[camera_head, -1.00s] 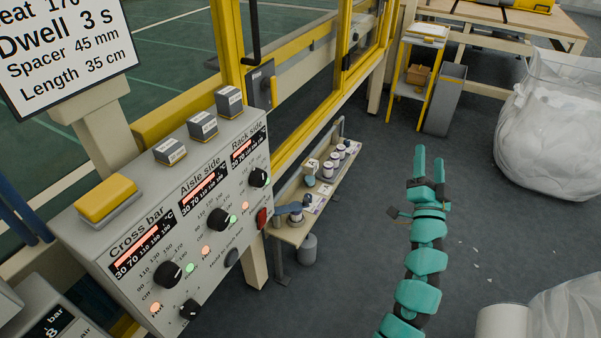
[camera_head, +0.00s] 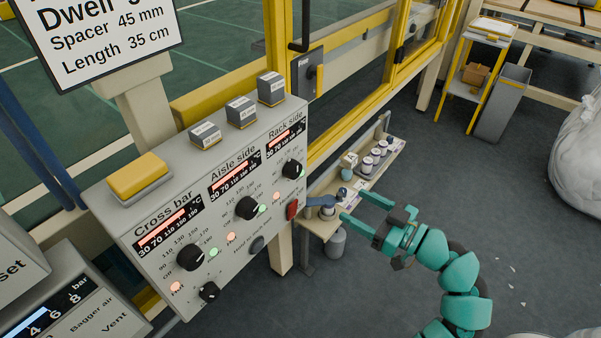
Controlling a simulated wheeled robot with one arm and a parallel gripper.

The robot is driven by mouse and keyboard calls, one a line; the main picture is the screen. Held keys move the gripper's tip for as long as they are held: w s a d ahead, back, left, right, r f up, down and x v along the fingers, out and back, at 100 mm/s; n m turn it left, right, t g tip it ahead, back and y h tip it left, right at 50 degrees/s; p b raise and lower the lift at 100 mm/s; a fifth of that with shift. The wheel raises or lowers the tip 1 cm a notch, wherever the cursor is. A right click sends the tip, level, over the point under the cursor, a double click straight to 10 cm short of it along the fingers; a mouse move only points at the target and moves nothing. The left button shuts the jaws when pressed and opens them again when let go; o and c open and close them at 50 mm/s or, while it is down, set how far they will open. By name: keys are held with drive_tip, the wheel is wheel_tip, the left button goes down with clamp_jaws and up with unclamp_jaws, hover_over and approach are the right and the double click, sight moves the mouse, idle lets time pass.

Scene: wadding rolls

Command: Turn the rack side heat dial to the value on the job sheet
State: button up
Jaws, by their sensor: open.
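The rack side heat dial (camera_head: 292,169) is a black knob at the right end of the grey control panel (camera_head: 165,290), under the "Rack side" label and its lit red display (camera_head: 286,141). The aisle side dial (camera_head: 247,207) and cross bar dial (camera_head: 190,257) sit to its left. The job sheet (camera_head: 105,40) is at the top left, cut off by the frame edge; "Dwell", "Spacer 45 mm" and "Length 35 cm" show, its upper lines do not. My teal gripper (camera_head: 352,207) is open and empty, right of the panel and apart from the dial, its fingers pointing left.
A red switch (camera_head: 292,209) sits below the rack side dial. A small shelf (camera_head: 384,173) with jars lies behind my gripper. Yellow framing (camera_head: 345,118) rises behind the panel.

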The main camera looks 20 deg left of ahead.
sight(298, 173)
drive_tip(key=p+x, duration=0.2)
drive_tip(key=x, duration=1.5)
drive_tip(key=shift+c, duration=0.2)
drive_tip(key=c, duration=0.9)
